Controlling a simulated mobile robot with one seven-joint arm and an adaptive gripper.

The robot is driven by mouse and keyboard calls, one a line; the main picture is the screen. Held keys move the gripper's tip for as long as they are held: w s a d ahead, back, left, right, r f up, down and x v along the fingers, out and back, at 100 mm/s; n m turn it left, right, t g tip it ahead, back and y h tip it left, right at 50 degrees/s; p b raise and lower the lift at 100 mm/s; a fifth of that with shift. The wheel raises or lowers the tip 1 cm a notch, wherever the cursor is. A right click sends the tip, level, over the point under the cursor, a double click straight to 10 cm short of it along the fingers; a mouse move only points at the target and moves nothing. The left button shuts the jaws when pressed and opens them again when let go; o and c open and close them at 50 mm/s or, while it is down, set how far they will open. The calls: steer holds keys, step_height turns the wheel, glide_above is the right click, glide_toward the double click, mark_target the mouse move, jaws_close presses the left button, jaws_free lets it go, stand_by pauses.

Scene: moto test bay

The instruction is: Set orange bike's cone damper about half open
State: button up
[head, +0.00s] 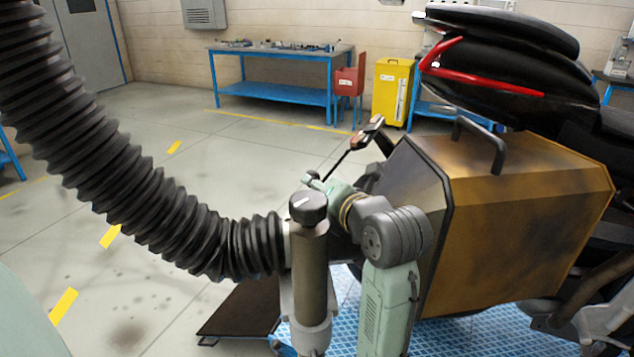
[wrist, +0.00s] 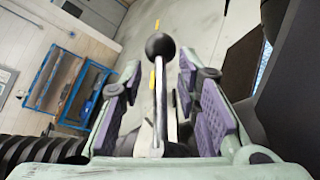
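My gripper (wrist: 160,66) is open in the wrist view, with purple-padded fingers on both sides of a lever. The lever has a pale shaft and a black ball knob (wrist: 160,46) at its far end. Gaps show between the shaft and both fingers, so it does not look gripped. In the head view my gripper (head: 318,183) is small and partly hidden behind a post. A black ribbed hose (head: 130,190) runs down from the upper left to behind that post. The cone and its damper plate are hidden. The bike's tail (head: 510,60) is black with a red bar.
The post (head: 310,265) with a black top knob stands close to my arm. A brownish-gold side case (head: 530,215) is at right. A thin dark rod with an orange-and-black end (head: 370,132) rises beyond my gripper. Blue bench (head: 275,90) and yellow cabinet (head: 392,90) are far back.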

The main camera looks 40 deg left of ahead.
steer(key=shift+w+a+f, duration=0.15)
steer(key=shift+w+a, duration=0.05)
steer(key=shift+a, duration=0.2)
jaws_close()
stand_by(0.7)
